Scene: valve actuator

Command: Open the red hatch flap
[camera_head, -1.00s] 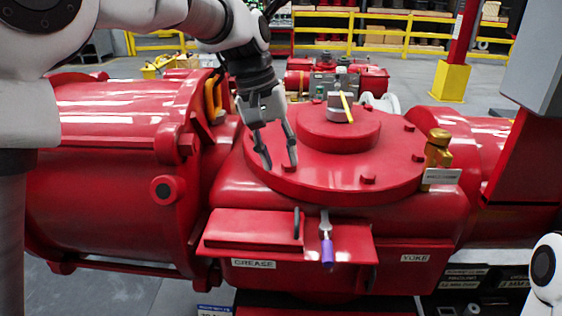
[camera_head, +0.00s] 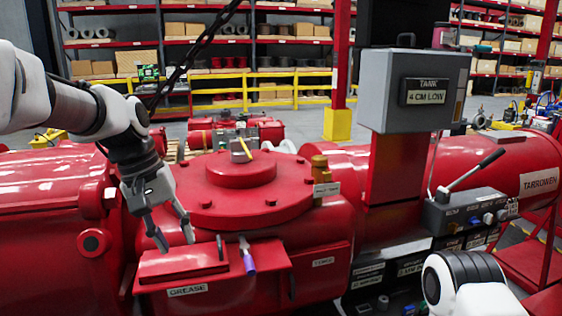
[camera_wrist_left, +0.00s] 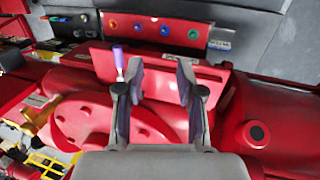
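The red hatch flap (camera_head: 165,266) is a flat plate on the front of the red valve housing, lying nearly level above the GREASE label. It looks shut. A dark upright handle (camera_head: 221,248) stands near its middle. A purple-handled tool (camera_head: 248,260) sits right of the handle. My left gripper (camera_head: 175,241) is open and empty, fingers pointing down over the flap's back left part. In the left wrist view, the open fingers (camera_wrist_left: 160,90) reach towards the flap (camera_wrist_left: 215,76), with the purple handle (camera_wrist_left: 118,60) beside one finger. I cannot tell whether they touch it. My right gripper is out of view.
The round bolted cover (camera_head: 240,195) rises behind the flap. A large red cylinder (camera_head: 50,190) lies at left. At right stand a grey box reading TANK 4 CM LOW (camera_head: 412,90) and a lever unit (camera_head: 470,205). Coloured rings (camera_wrist_left: 165,31) show past the flap.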

